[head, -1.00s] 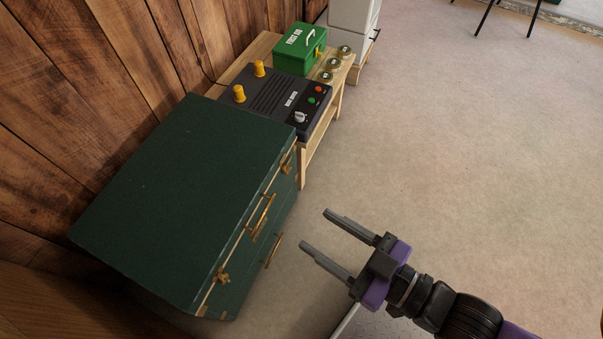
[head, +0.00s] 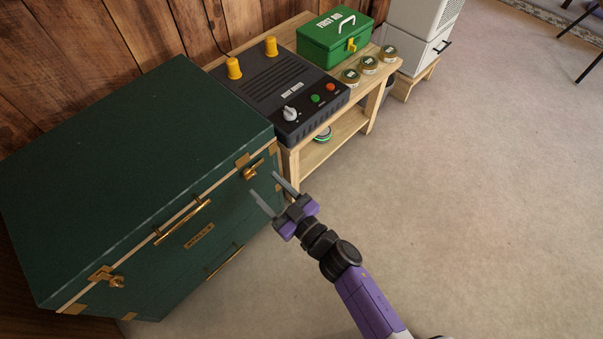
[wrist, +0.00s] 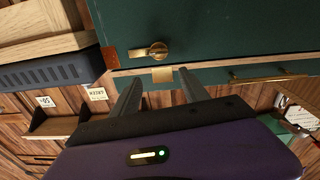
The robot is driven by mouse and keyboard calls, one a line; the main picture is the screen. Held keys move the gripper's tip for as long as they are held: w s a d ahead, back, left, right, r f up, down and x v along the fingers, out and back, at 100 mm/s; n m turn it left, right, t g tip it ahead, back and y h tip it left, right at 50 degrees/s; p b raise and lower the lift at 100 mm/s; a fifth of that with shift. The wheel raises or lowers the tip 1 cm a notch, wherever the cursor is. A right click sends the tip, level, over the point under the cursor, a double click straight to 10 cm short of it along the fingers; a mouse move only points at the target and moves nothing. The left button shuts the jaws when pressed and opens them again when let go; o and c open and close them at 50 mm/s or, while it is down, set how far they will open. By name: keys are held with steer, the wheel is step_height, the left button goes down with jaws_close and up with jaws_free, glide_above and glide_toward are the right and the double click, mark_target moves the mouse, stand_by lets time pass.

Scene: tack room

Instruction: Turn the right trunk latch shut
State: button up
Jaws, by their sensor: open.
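The dark green trunk (head: 140,150) stands against the plank wall at left, lid down. Its right latch (head: 250,170) is brass, on the front near the right corner. In the wrist view the right latch (wrist: 157,50) shows a round knob with a short lever lying roughly along the lid seam. A brass plate (wrist: 162,74) sits across the seam from it. My gripper (head: 263,183) is open and empty, its fingertips just in front of the right latch. In the wrist view the latch lies beyond and between the fingertips (wrist: 159,76), with no visible contact.
The left latch (head: 112,278) and a brass handle (head: 183,221) are on the trunk front. A wooden bench (head: 300,158) beside the trunk holds a black control box (head: 275,95), a green first aid box (head: 335,38) and small tins (head: 368,65).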

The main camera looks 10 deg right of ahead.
mark_target(251, 176)
steer(key=shift+m+g, duration=0.4)
steer(key=w+a+b, duration=0.1)
steer(key=w+a+f+b, duration=0.1)
steer(key=w, duration=0.1)
steer(key=w+a+f+b, duration=0.1)
steer(key=w, duration=0.1)
steer(key=shift+a+f, duration=0.1)
steer(key=shift+f, duration=0.1)
jaws_close()
